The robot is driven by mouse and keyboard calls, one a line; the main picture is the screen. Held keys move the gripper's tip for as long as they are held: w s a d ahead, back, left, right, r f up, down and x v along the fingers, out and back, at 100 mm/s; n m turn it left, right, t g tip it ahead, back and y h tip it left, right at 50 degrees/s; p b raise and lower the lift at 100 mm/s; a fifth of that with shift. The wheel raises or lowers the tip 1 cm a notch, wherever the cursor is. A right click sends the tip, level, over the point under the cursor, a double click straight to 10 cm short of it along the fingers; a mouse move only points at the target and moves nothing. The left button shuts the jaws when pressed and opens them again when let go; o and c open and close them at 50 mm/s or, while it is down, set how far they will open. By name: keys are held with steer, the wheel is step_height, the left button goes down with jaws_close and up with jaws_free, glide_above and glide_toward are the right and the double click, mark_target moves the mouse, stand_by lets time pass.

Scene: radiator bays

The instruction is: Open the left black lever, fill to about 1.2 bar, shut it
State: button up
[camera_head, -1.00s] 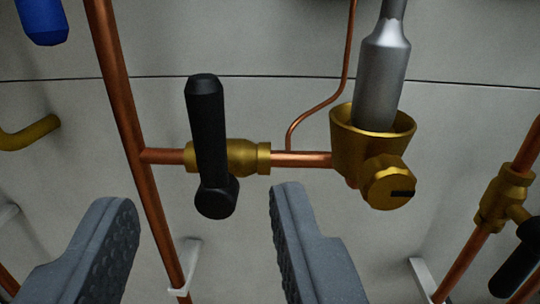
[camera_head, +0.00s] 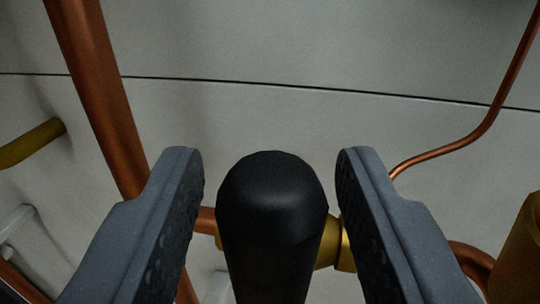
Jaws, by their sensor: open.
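The black lever (camera_head: 270,225) stands large in the lower middle of the view, its rounded end towards me. It hides most of the brass valve (camera_head: 344,245) behind it. My gripper (camera_head: 270,180) is open, with one grey finger on each side of the lever. A narrow gap shows between each fingertip and the lever, so I see no grip on it. The lever's lower end is out of view. No pressure gauge is in view.
A thick copper pipe (camera_head: 105,110) runs down on the left, close to my left finger. A thin copper pipe (camera_head: 465,145) curves on the right. A brass fitting (camera_head: 520,255) is at the right edge.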

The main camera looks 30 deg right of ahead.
jaws_close()
